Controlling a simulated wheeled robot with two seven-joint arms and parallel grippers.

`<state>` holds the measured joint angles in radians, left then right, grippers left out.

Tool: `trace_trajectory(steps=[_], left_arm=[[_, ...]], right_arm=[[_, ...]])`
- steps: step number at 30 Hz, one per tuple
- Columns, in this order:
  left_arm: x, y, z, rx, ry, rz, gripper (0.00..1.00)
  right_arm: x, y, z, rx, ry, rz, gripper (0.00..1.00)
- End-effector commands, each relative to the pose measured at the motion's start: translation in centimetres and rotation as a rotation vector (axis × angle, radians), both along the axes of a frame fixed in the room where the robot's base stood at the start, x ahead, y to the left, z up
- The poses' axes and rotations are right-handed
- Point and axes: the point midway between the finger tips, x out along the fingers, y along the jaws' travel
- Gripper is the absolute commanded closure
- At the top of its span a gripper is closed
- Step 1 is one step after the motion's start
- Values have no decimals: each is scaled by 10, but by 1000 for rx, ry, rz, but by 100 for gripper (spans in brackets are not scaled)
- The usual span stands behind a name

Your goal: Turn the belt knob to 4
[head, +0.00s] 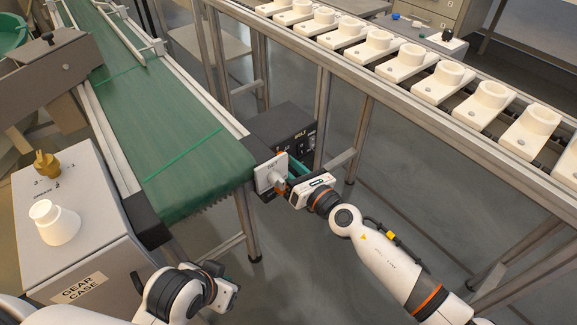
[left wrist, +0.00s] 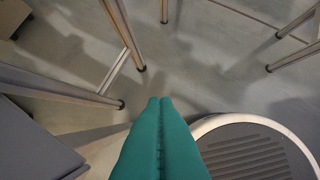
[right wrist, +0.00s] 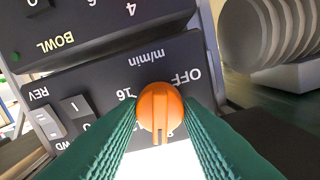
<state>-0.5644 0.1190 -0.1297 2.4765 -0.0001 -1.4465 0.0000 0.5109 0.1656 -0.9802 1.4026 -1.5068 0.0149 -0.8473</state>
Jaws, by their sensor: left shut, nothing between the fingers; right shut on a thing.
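The orange knob (right wrist: 160,108) sits on a dark panel (right wrist: 90,82) marked "m/min", "OFF" and "16", seen upside down in the right wrist view. My right gripper (right wrist: 161,118) has its teal fingers on both sides of the knob, shut on it. A pale line shows on the knob's lower face; the number it points to cannot be read. My left gripper (left wrist: 160,108) is shut and empty, over the floor.
Another panel marked "BOWL" (right wrist: 55,42) adjoins the knob's panel. The green conveyor belt (head: 165,130) runs to the back left. A gear case (head: 100,235) with a white part (head: 55,225) stands left. A rail of white parts (head: 437,85) crosses the right.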

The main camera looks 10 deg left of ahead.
Motion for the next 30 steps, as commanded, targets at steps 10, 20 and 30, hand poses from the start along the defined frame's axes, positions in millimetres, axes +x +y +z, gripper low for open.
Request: trace_trajectory(steps=[10, 20, 30], left_arm=[[0, 0, 0, -1, -1, -1, 100], [-9, 2, -2, 8, 47, 2, 100], [-28, 7, -5, 26, 140, 11, 100]], right_arm=[[0, -1, 0, -205, -259, 1, 90], [0, 0, -1, -397, -506, 1, 90], [0, 0, 0, -593, -756, 1, 90]])
